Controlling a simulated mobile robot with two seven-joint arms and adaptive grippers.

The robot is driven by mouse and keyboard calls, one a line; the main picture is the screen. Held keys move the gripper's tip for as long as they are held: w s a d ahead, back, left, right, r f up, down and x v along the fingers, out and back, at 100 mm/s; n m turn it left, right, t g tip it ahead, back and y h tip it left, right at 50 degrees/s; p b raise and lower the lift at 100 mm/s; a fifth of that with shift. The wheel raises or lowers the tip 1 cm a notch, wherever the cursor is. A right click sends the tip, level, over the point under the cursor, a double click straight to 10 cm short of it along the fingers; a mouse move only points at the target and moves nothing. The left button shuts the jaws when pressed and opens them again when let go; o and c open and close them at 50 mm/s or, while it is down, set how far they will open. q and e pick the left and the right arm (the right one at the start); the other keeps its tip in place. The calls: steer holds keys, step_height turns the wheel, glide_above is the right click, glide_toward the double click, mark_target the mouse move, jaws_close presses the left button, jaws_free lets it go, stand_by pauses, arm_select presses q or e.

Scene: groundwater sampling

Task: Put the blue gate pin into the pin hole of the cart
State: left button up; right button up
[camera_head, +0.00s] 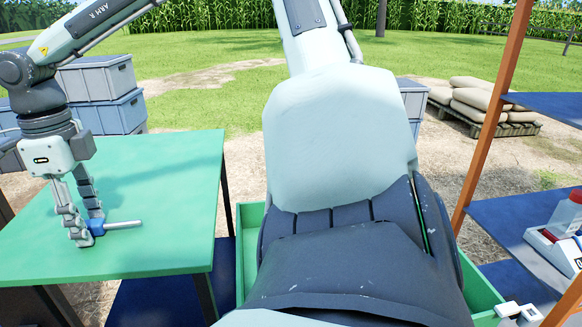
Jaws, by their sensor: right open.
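The blue gate pin (125,224) lies on the green table top (160,180) at the left, with its blue head on the left and its grey shaft pointing right. My right gripper (90,230) is over the table, pointing down, with its fingers open at the blue head. Whether the fingers touch the head, I cannot tell. A green-rimmed tray or bed (481,292), possibly part of the cart, is mostly hidden behind a large arm link of mine. I see no pin hole.
Stacked grey-blue crates (108,100) stand behind the table. An orange-posted rack with blue shelves (510,225) is at the right, holding a red-capped bottle (566,215) on a white device. Sacks (482,103) lie on a pallet behind. The table around the pin is clear.

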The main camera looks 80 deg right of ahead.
steer(key=shift+c, duration=0.6)
jaws_close()
steer(key=shift+r+p, duration=1.9)
steer(key=shift+r, duration=1.65)
